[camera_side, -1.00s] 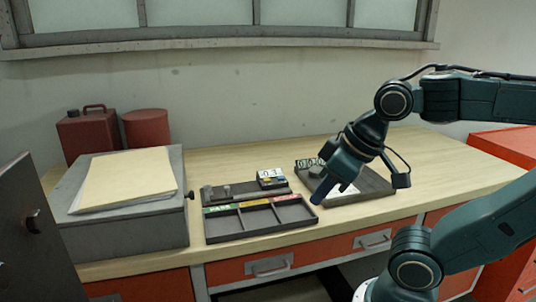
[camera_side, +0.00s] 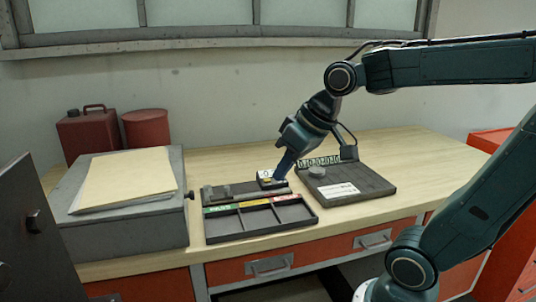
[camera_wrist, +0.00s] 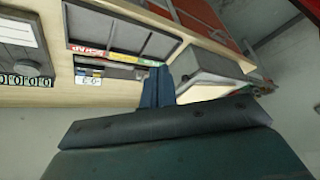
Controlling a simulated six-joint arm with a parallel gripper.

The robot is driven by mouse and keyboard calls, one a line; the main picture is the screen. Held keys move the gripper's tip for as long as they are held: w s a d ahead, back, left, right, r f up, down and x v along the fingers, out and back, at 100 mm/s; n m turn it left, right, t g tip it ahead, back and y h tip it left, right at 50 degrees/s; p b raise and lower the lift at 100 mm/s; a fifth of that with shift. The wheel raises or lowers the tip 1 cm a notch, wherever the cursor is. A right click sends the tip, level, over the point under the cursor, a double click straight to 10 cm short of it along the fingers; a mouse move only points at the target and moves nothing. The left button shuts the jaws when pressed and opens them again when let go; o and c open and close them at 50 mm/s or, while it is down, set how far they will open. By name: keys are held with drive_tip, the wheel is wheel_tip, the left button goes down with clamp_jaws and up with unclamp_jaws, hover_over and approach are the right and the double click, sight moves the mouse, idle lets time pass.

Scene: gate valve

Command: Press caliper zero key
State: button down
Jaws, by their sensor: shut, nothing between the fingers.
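The caliper (camera_side: 266,177) lies on a dark rest behind the sorting tray, with a pale display and a small yellow key on its head. In the wrist view the caliper head (camera_wrist: 90,78) shows upside down, left of my fingers. My gripper (camera_side: 280,172) is shut and empty, tilted down with its blue fingertips at the right part of the caliper head. I cannot tell whether they touch it. The fingertips hide part of the head. In the wrist view my gripper's fingers (camera_wrist: 158,72) are together.
A three-compartment tray (camera_side: 262,221) with coloured labels lies in front of the caliper. A dark board (camera_side: 357,190) with a round grey piece (camera_side: 319,172) and number dials is to the right. A grey box (camera_side: 128,220) with folders stands left. Bare wood lies behind the caliper.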

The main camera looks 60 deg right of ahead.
drive_tip(key=w+d, duration=0.4)
drive_tip(key=w, duration=0.2)
drive_tip(key=m+t+y, duration=0.3)
drive_tip(key=m, duration=0.1)
hover_over(267, 180)
wheel_tip(267, 180, down, 4)
drive_tip(key=shift+s+d+f, duration=0.3)
drive_tip(key=shift+s+d, duration=0.1)
drive_tip(key=shift+d, duration=0.1)
drive_tip(key=shift+f, duration=0.15)
drive_tip(key=shift+f, duration=4.25)
drive_tip(key=shift+f, duration=0.9)
drive_tip(key=shift+r, duration=0.95)
